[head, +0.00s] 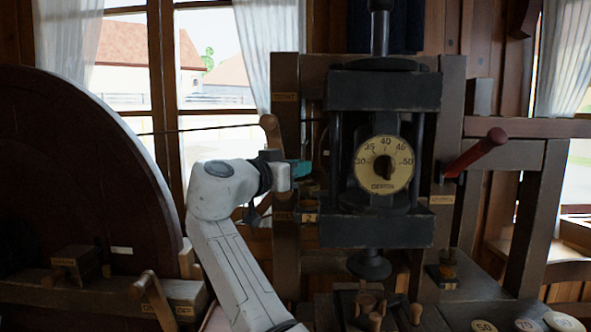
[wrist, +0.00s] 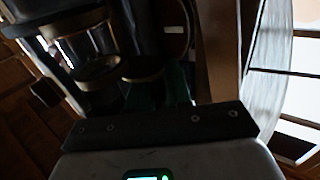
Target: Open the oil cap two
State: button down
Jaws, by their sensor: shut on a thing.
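My gripper (head: 300,170) is at the left side of the dark machine, its teal fingers level with a small dark fitting above a plate marked 2 (head: 310,217). That fitting, which I take as oil cap two (head: 309,188), is small and dim in the head view. In the wrist view my green fingers (wrist: 160,88) are close together at a dark, brass-rimmed piece (wrist: 143,75). The jaws are shut on it, but the contact is mostly in shadow. I cannot tell whether the cap is raised or seated.
The dark machine head with a cream dial (head: 384,164) stands just right of my gripper. A red-handled lever (head: 476,153) sticks out at the right. A large dark wheel (head: 80,180) fills the left. Another brass-rimmed round part (wrist: 98,72) is beside my fingers.

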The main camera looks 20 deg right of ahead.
dwell(0.4)
jog(key=c, duration=1.1)
grip_release()
jog(key=b+v, duration=0.2)
jog(key=v, duration=0.8)
jog(key=shift+s+a, duration=0.2)
jog(key=shift+a, duration=0.1)
